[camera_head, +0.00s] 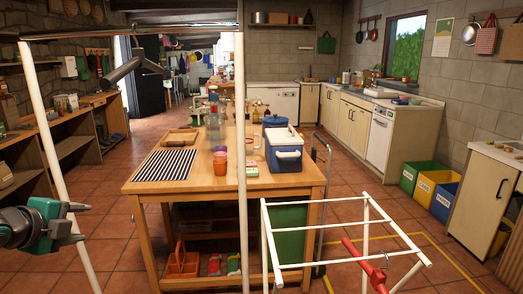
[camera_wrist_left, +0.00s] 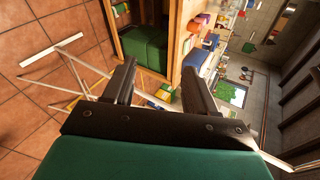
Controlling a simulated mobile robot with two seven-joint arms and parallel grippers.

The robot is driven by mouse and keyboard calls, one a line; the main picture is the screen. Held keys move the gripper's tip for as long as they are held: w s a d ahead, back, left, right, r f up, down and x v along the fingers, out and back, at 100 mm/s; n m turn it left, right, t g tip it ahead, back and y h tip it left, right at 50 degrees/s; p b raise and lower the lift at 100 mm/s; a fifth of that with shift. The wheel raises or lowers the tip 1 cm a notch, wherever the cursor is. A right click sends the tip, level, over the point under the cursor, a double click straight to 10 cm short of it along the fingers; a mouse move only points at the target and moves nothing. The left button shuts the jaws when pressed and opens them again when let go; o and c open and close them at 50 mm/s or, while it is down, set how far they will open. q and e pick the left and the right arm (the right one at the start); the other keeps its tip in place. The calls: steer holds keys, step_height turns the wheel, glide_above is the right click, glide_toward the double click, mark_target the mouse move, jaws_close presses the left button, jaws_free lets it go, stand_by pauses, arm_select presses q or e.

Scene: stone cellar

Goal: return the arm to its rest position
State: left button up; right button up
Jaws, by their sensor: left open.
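My left gripper (camera_head: 77,222) is at the left edge of the head view, above the tiled floor and left of the wooden table. Its body is dark and teal. A thin white pole passes close by its fingers; I cannot tell whether they touch. My right gripper is not in view.
A white tube frame (camera_head: 315,201) with a red bar (camera_head: 364,262) stands at front right. Tall white poles (camera_head: 241,150) rise in front of the wooden table (camera_head: 215,186), which holds a blue-and-white cooler (camera_head: 285,155). Shelves (camera_head: 68,146) line the left wall.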

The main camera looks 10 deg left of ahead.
arm_select(q)
steer(key=s+d+f+n+h, duration=0.1)
steer(key=s+d+f+n, duration=0.25)
steer(key=f, duration=0.35)
steer(key=s+d+f+n+g, duration=0.1)
steer(key=s+d+f+n, duration=0.2)
steer(key=f, duration=0.5)
steer(key=s+d+f+n+h, duration=0.1)
steer(key=s+d+f+n, duration=0.1)
steer(key=s+d+f, duration=0.4)
steer(key=s+d+f+n, duration=0.3)
steer(key=d, duration=0.5)
steer(key=s+d+f+n, duration=0.2)
steer(key=d+f+n, duration=0.2)
steer(key=d, duration=0.3)
steer(key=shift+s+d+f+h, duration=0.2)
steer(key=shift+s+d+h, duration=0.2)
